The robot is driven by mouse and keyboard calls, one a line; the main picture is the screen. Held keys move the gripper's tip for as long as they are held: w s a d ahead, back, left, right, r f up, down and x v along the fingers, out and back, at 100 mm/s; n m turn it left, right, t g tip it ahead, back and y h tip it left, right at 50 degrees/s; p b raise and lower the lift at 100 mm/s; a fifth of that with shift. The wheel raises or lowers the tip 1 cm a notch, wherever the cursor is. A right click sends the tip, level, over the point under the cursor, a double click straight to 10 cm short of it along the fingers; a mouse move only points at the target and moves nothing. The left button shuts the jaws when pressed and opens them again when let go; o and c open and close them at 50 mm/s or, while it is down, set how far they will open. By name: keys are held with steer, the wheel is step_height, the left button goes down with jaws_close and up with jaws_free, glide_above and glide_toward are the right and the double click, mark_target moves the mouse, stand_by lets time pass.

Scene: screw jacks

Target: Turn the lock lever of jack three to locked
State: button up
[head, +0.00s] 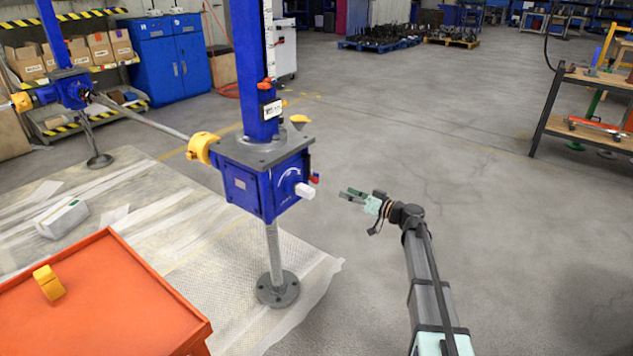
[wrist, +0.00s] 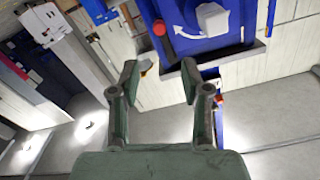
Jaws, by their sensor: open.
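The nearer screw jack has a blue gearbox (head: 262,180) on a grey post with a round foot. Its right face carries a white curved arrow, a white block (head: 305,190) and a small red-tipped part (head: 314,178). A small yellow part (head: 299,119) sits above the top plate. I cannot tell for certain which part is the lock lever, and I cannot read the jack's number. My gripper (head: 359,196) is open and empty, to the right of that face and apart from it. In the wrist view the red tip (wrist: 159,27) and white block (wrist: 212,18) lie beyond my open fingers (wrist: 159,72).
A second blue jack (head: 68,90) stands at back left, linked by a grey shaft (head: 143,122) with yellow couplings. An orange surface (head: 100,310) with a yellow piece (head: 48,282) is at front left. A workbench (head: 590,100) stands far right. Floor right of the jack is clear.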

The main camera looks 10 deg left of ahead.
mark_target(318, 181)
steer(key=b+x, duration=0.1)
steer(key=x, duration=1.3)
steer(key=shift+w+a, duration=0.1)
jaws_close()
